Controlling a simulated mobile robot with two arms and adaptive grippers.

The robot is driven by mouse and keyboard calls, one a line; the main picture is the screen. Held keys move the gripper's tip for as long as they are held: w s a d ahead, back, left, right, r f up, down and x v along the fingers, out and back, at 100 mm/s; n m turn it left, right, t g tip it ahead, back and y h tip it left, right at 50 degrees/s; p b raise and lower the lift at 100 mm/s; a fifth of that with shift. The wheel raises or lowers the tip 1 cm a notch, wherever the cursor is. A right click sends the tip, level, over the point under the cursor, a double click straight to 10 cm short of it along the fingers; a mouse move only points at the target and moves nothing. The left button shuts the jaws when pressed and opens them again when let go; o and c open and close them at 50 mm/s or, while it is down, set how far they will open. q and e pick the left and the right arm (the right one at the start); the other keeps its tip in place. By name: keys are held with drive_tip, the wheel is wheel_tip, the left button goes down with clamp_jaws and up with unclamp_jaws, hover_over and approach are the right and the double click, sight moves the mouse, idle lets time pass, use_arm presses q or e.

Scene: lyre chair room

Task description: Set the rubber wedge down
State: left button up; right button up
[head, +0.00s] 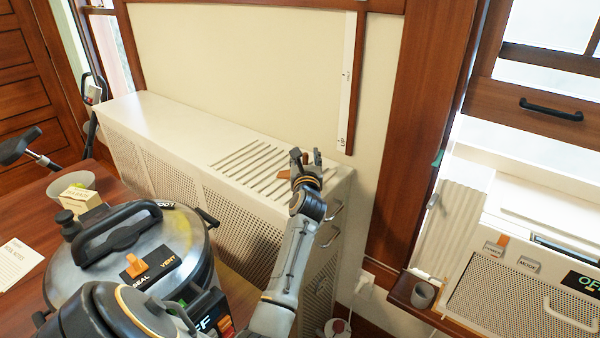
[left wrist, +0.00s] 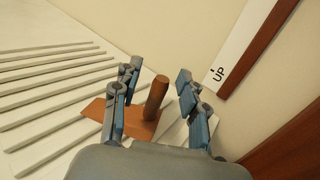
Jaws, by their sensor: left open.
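The rubber wedge (left wrist: 143,124) is orange-brown, with a flat tapering base and an upright round peg. In the left wrist view it rests on the white slatted top, and its peg stands between the two fingers with gaps showing on both sides. In the head view only a small orange-brown part of the wedge (head: 284,174) shows beside the fingers. My left gripper (head: 306,158) is open above the right end of the radiator cover; its spread fingers also show in the left wrist view (left wrist: 158,75). The fingers hide part of the base. My right gripper is not in view.
The white radiator cover (head: 150,118) runs along the wall, with slats at its right end. A steel pressure cooker (head: 190,235) and a bowl (head: 70,182) stand on the wooden table at left. A white appliance (head: 510,300) is at right. The cover's left top is clear.

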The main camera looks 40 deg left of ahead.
use_arm(q)
clamp_jaws()
drive_tip(key=shift+r, duration=0.6)
wheel_tip(320, 180, up, 3)
drive_tip(key=shift+s+d+f, duration=0.15)
drive_tip(key=shift+f, duration=0.05)
drive_tip(key=s+d+r, duration=0.8)
drive_tip(key=s+r, duration=0.1)
drive_tip(key=s, duration=0.2)
drive_tip(key=shift+d+b, duration=0.15)
drive_tip(key=shift+b, duration=0.3)
